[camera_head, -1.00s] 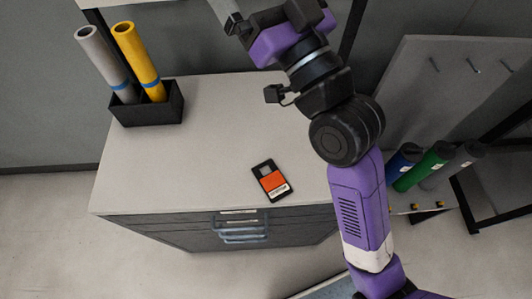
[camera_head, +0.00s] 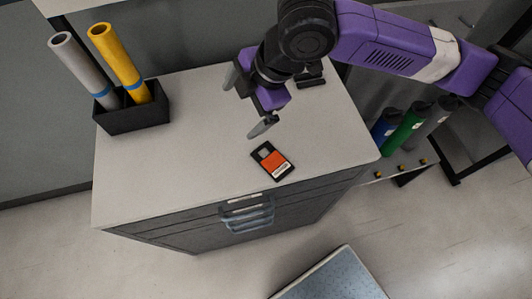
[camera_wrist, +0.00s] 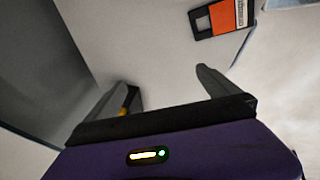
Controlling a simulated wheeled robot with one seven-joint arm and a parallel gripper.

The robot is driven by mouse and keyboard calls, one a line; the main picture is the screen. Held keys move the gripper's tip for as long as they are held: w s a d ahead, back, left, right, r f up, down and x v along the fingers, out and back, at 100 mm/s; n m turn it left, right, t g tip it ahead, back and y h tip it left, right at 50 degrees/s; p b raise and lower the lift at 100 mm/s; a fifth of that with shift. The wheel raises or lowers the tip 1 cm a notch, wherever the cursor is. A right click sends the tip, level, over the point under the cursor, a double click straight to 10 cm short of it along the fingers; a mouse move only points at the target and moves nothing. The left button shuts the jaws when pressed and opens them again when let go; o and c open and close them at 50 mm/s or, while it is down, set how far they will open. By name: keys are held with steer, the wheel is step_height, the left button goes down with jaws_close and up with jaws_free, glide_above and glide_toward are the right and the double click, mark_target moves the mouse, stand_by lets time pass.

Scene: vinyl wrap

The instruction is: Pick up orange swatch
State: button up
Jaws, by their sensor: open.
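The orange swatch (camera_head: 273,161) is a small flat card with a black edge, an orange band and a pale label. It lies on the grey top of the cabinet (camera_head: 200,150), near its front edge. My gripper (camera_head: 248,103) is open and empty above the cabinet top, behind the swatch and a little to its left in the head view. In the wrist view, the swatch (camera_wrist: 222,17) is at the upper right, beyond the fingers of my gripper (camera_wrist: 165,88) and apart from them.
A black holder (camera_head: 133,118) with a grey roll (camera_head: 80,65) and a yellow roll (camera_head: 118,58) stands at the back left of the cabinet. Blue, green (camera_head: 407,128) and grey rolls stand to the right. The cabinet top around the swatch is clear.

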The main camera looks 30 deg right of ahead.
mark_target(279, 155)
steer(key=s+d+f+n+g+h, duration=0.2)
steer(key=s+d+f+g+h, duration=0.15)
steer(key=s+d, duration=0.35)
steer(key=shift+g, duration=0.25)
steer(key=shift+s+a+f+p, duration=0.15)
steer(key=shift+a+f+p, duration=0.2)
steer(key=shift+f, duration=1.05)
steer(key=shift+s+a+f+p, duration=0.15)
steer(key=shift+a+f, duration=0.35)
steer(key=shift+f, duration=0.9)
steer(key=shift+s+a+f+p, duration=0.15)
steer(key=shift+a+f+p, duration=0.2)
steer(key=shift+f, duration=1.05)
steer(key=shift+c, duration=0.2)
steer(key=c, duration=1.1)
step_height(279, 155, up, 20)
steer(key=shift+r+b, duration=0.1)
steer(key=shift+b, duration=0.6)
